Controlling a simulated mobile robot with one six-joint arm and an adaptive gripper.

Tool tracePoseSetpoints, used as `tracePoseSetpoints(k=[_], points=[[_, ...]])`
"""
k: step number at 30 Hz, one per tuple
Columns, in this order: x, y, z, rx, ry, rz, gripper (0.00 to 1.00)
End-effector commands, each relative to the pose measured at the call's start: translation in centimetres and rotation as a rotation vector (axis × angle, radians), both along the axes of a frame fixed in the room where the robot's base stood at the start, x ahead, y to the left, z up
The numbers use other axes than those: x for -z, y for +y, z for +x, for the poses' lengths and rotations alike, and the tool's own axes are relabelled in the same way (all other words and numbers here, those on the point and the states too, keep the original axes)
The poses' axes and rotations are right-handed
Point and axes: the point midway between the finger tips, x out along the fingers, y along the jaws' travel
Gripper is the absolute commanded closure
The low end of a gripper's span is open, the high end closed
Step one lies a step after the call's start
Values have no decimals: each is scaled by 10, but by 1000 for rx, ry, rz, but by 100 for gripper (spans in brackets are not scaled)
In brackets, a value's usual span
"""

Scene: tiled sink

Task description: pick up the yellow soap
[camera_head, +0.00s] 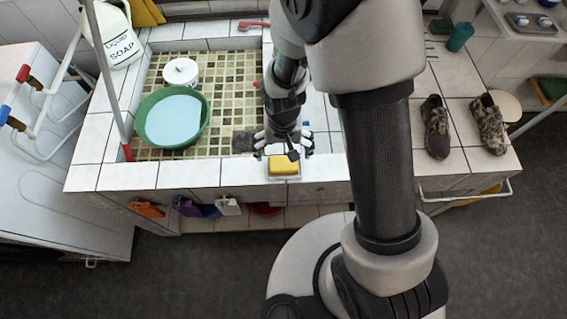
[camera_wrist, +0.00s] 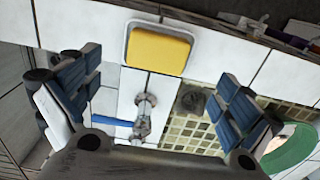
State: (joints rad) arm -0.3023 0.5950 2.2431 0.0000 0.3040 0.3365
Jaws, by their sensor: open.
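The yellow soap (camera_head: 284,165) is a block lying in a pale soap dish (camera_head: 284,178) on the white tiled front ledge of the sink. In the wrist view the yellow soap (camera_wrist: 158,52) sits at the top centre, inside the dish's light rim (camera_wrist: 128,50). My gripper (camera_head: 284,146) is just behind and above the soap in the head view. In the wrist view my gripper (camera_wrist: 160,92) has its blue-padded fingers wide apart, with nothing between them. The soap lies beyond the fingertips, apart from them.
A green basin (camera_head: 150,137) of water and a white lidded pot (camera_head: 181,72) stand in the tiled sink left of my gripper. A tap (camera_wrist: 142,115) shows between the fingers in the wrist view. Two shoes (camera_head: 436,128) stand on the right counter. A soap bottle (camera_head: 113,38) stands at back left.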

Motion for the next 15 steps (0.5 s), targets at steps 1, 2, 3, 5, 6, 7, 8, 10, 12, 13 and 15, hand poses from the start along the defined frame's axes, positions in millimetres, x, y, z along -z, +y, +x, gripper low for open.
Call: tracePoseSetpoints(k=[1, 2, 3, 5, 6, 7, 8, 10, 12, 13, 15], points=[[13, 0, -1, 0, 3, -1, 2], [17, 0, -1, 0, 2, -1, 2], [23, 0, 0, 0, 2, -1, 2], [29, 0, 0, 0, 1, 0, 2], [31, 0, 0, 0, 0, 0, 2], [33, 0, 0, 0, 0, 0, 2], [34, 0, 0, 0, 0, 0, 2], [37, 0, 1, 0, 0, 0, 2], [46, -1, 1, 0, 1, 0, 2], [51, -1, 1, 0, 2, -1, 2], [63, -2, 2, 0, 2, -1, 2]])
